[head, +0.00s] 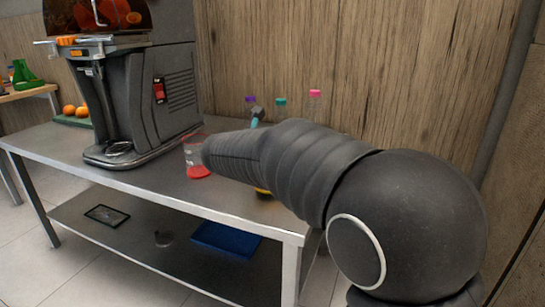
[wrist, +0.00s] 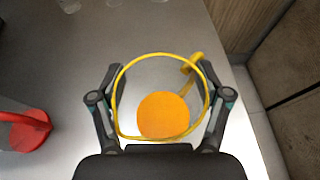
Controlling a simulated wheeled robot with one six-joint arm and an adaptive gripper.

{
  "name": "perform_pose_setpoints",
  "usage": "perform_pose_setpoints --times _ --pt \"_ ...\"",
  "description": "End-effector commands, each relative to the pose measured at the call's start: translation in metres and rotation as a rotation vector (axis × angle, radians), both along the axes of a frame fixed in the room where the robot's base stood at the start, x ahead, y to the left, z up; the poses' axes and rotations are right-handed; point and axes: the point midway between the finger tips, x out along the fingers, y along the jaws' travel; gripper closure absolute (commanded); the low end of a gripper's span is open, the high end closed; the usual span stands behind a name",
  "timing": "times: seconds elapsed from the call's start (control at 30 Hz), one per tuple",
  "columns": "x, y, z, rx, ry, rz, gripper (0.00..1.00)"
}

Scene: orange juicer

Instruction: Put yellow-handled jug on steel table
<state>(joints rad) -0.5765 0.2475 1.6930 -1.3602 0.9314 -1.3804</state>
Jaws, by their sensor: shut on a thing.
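The yellow-handled jug (wrist: 163,138) is seen from above in the wrist view, with a yellow rim and handle and orange at its bottom. My gripper (wrist: 162,97) has its fingers on both sides of the jug and is shut on it. In the head view my arm hides most of the jug, and only a small yellow part (head: 264,191) shows below the arm. The jug is over the right part of the steel table (head: 150,182). I cannot tell whether its base touches the top.
A red-based jug (head: 197,162) stands left of my gripper, also seen in the wrist view (wrist: 22,130). The dark juicer (head: 135,105) stands further left. Bottles with purple, teal and pink (head: 315,94) caps stand behind. A blue tray (head: 226,240) lies on the lower shelf.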

Motion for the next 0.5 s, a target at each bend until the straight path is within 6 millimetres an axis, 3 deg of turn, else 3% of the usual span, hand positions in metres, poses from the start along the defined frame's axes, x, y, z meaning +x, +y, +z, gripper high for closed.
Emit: perform_pose_setpoints --times 0.1,0.47,0.5 --pt "-0.0001 -0.0005 -0.01 0.0 -0.001 0.0 0.7" --pt "-0.0002 -0.0003 -0.0135 0.0 -0.001 0.0 0.7" --pt "-0.0003 -0.0003 -0.0129 0.001 0.0 0.0 0.14"
